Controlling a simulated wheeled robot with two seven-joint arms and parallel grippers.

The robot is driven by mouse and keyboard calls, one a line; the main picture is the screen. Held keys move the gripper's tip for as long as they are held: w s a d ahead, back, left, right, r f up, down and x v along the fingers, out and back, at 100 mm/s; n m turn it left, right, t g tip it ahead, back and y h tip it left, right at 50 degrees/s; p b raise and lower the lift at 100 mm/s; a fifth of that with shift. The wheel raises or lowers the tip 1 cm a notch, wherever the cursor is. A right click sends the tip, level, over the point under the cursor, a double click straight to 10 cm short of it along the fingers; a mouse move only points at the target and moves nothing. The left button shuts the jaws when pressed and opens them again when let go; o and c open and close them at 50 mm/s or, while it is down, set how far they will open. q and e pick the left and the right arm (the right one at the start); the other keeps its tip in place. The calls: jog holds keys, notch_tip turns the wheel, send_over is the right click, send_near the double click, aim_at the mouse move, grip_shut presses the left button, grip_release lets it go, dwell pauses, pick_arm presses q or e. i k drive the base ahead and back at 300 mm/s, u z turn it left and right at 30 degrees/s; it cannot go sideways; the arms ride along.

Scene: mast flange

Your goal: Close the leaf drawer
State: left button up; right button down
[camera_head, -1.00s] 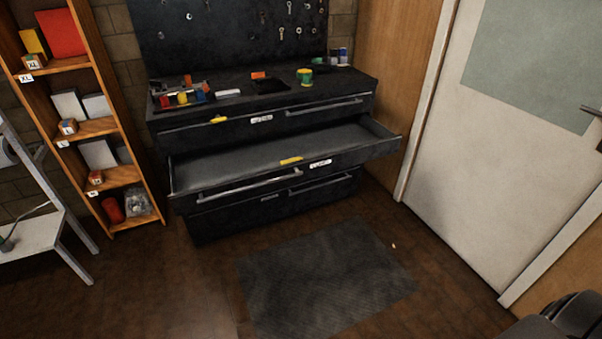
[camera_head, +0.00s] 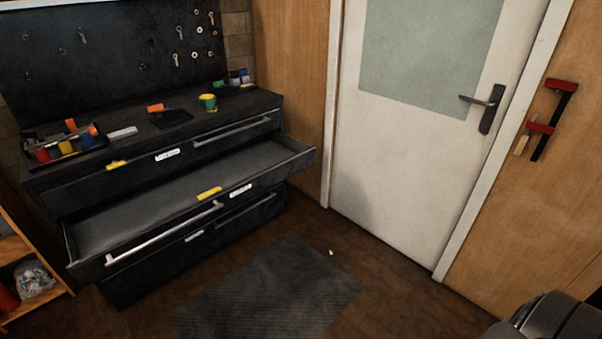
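A black drawer cabinet (camera_head: 60,192) stands against the back wall at the left. Its middle drawer (camera_head: 150,205) is pulled well out and looks empty inside. That drawer has a long silver bar handle (camera_head: 165,233), a yellow tag (camera_head: 209,193) and a white label (camera_head: 240,191) on its front, but the label is too small to read. The drawers above and below it look shut. Neither gripper is in view. A dark grey part at the bottom right corner may be part of me.
A dark mat (camera_head: 268,292) lies on the brown floor before the cabinet. A white door (camera_head: 400,160) with a black handle (camera_head: 486,103) is to the right. A wooden shelf (camera_head: 40,308) stands at the lower left.

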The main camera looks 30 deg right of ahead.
aim_at(103, 237)
jog(key=z, duration=0.35)
jog(key=i, duration=1.45)
jog(key=u, duration=0.75)
